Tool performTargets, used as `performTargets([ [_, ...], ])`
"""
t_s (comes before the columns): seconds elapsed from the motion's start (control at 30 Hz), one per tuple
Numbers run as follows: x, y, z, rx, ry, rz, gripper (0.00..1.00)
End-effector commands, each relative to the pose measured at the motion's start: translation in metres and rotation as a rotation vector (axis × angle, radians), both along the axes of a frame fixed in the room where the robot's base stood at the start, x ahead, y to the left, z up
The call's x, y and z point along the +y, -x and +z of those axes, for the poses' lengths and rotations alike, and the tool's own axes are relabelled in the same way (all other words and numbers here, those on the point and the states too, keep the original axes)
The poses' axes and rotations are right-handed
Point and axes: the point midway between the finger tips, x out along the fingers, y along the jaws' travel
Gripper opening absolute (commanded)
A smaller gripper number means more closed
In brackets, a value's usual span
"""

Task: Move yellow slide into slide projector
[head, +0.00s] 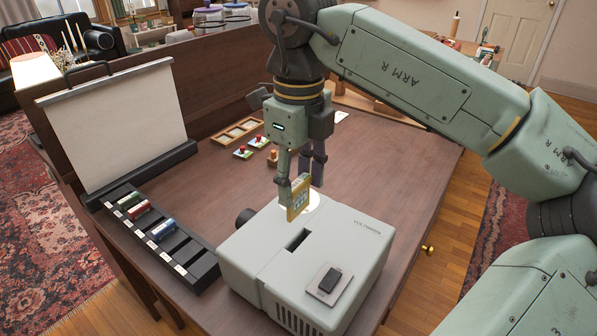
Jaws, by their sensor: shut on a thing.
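The yellow slide (298,197) is a thin upright piece held between the fingers of my gripper (302,180), which points down. It hangs above the far side of the slide projector (333,250). The projector is a light grey box with a dark slot (299,240) in its top, and the slot lies a little nearer to the camera than the slide. My gripper is shut on the slide, and its near finger hides part of it. The slide looks clear of the projector top, but the exact height is hard to tell.
A black rack (186,258) with green, red and blue pieces lies left of the projector. A white screen (120,125) stands behind it. Small red-knobbed pieces (258,142) and a wooden tray (237,132) lie further back. The table's right part (410,165) is clear.

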Motion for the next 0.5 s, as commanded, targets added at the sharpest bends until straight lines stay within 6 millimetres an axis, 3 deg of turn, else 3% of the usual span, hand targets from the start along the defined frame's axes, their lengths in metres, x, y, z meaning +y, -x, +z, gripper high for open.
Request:
performTargets([
  [0.5, 0.0, 0.0, -0.025, 0.0, 0.0, 0.0, 0.17],
])
